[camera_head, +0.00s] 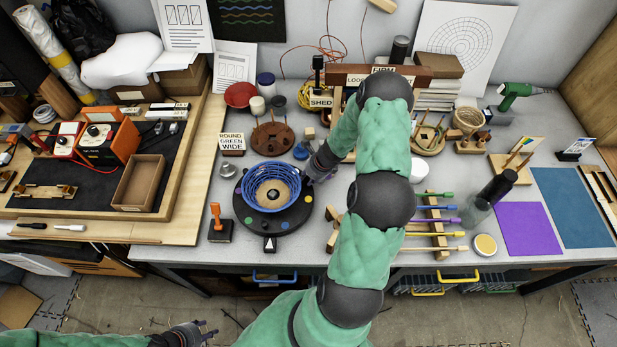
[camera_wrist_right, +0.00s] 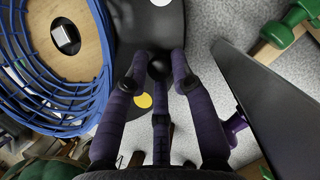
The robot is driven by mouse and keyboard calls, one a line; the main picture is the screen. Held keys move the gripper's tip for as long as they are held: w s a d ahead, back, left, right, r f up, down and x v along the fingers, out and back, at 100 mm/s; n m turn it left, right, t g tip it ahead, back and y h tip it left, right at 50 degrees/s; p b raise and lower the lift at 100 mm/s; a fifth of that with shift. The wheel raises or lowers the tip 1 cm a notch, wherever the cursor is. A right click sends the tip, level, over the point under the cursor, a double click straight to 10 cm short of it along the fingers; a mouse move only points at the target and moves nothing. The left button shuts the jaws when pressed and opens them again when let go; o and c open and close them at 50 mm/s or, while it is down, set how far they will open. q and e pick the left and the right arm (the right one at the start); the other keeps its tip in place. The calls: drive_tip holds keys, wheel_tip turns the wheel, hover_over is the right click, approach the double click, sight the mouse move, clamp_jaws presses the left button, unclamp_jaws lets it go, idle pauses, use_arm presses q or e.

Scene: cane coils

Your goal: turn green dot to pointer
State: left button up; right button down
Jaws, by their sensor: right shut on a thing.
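A black round turntable (camera_head: 245,213) stands on the bench with a blue coil basket (camera_head: 270,187) on its wooden disc. A black block with a white triangle pointer (camera_head: 270,244) sits at its front edge. My right gripper (camera_head: 322,163) is at the turntable's right rim. In the right wrist view its purple fingers (camera_wrist_right: 158,75) close around a dark knob (camera_wrist_right: 157,66), near a yellow dot (camera_wrist_right: 143,100). My left gripper (camera_head: 205,331) is low at the front, empty, fingers spread.
An orange-handled tool (camera_head: 216,217) stands left of the turntable. A brown peg holder (camera_head: 272,138) is behind it. A wooden rack with coloured handles (camera_head: 437,222) is to the right, beyond my right arm. Purple (camera_head: 527,229) and blue mats lie farther right.

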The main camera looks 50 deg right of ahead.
drive_tip(key=shift+d, duration=0.1)
drive_tip(key=c, duration=1.1)
unclamp_jaws()
drive_tip(key=v, duration=1.2)
